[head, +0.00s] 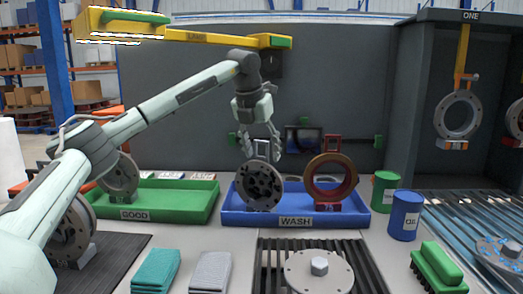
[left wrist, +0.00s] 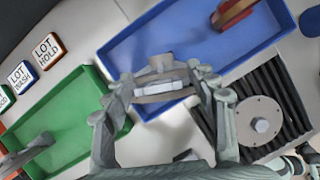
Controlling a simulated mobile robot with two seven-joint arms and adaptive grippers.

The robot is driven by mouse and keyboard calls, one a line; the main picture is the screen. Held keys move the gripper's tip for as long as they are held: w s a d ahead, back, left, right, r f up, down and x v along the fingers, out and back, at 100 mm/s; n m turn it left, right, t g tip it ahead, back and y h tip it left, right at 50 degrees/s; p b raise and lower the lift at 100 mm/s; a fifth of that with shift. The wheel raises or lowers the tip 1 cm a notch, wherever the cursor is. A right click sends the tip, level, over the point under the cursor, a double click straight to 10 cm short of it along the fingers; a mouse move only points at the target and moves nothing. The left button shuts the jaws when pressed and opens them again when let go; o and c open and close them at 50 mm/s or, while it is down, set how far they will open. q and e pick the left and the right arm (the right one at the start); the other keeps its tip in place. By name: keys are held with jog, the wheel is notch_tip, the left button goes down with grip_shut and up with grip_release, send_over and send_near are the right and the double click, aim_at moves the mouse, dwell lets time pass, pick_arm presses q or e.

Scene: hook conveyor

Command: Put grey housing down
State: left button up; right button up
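The grey housing (head: 259,186), a round plate with several holes, stands upright in the left part of the blue WASH tray (head: 233,217). A pale handle rises from its top. My left gripper (head: 262,150) is directly above it, pointing down, with its fingers spread on both sides of the handle. In the left wrist view the fingers of my left gripper (left wrist: 163,78) look apart, with the housing's pale handle (left wrist: 160,89) between them; whether one finger touches it is unclear. I cannot make out my right gripper in either view.
A reddish ring housing (head: 331,182) stands in the same tray on the right. The green GOOD tray (head: 205,199) is to the left, with another grey housing. Blue (head: 405,215) and green (head: 385,191) cans stand at the right. A slatted rack (head: 365,265) with a round flange is in front.

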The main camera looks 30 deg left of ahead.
pick_arm(q)
jog(key=v, duration=1.2)
jog(key=shift+w+r, duration=0.1)
